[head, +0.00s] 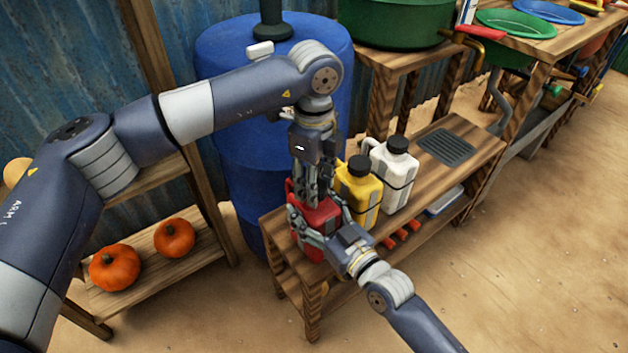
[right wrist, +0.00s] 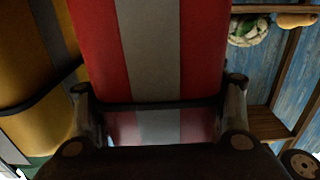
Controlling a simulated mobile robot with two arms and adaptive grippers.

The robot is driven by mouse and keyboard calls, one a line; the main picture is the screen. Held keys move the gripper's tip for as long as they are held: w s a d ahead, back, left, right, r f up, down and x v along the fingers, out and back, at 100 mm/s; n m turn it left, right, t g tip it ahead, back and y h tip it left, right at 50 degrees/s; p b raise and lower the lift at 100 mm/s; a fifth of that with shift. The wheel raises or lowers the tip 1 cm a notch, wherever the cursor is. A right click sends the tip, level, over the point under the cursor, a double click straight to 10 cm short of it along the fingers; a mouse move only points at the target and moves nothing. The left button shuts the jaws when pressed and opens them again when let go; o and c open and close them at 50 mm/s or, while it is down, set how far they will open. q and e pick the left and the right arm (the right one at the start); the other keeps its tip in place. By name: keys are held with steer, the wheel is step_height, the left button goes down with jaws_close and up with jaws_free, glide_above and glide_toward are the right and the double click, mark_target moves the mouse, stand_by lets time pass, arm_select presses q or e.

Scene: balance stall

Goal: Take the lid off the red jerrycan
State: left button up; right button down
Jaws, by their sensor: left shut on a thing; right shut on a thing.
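The red jerrycan (head: 322,214) stands on the left end of the wooden bench, partly hidden by my two grippers. In the right wrist view its red body with a grey stripe (right wrist: 150,50) fills the middle. My right gripper (head: 318,234) is shut on the jerrycan's body, with one finger on each side of it. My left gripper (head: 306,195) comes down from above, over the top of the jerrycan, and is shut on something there. The lid is hidden behind its fingers, so I cannot see the lid itself.
A yellow jerrycan (head: 360,190) stands close to the right of the red one, and a white jerrycan (head: 393,175) beyond it. The wooden bench (head: 455,182) has a dark grate (head: 447,147). A blue barrel (head: 225,110) stands behind. Two pumpkins (head: 115,267) sit on a shelf at left.

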arm_select(q)
steer(key=shift+r, duration=0.25)
stand_by(0.4)
steer(key=shift+r, duration=0.9)
steer(key=shift+r, duration=2)
arm_select(e)
steer(key=shift+c, duration=1.7)
jaws_free()
steer(key=shift+s, duration=0.1)
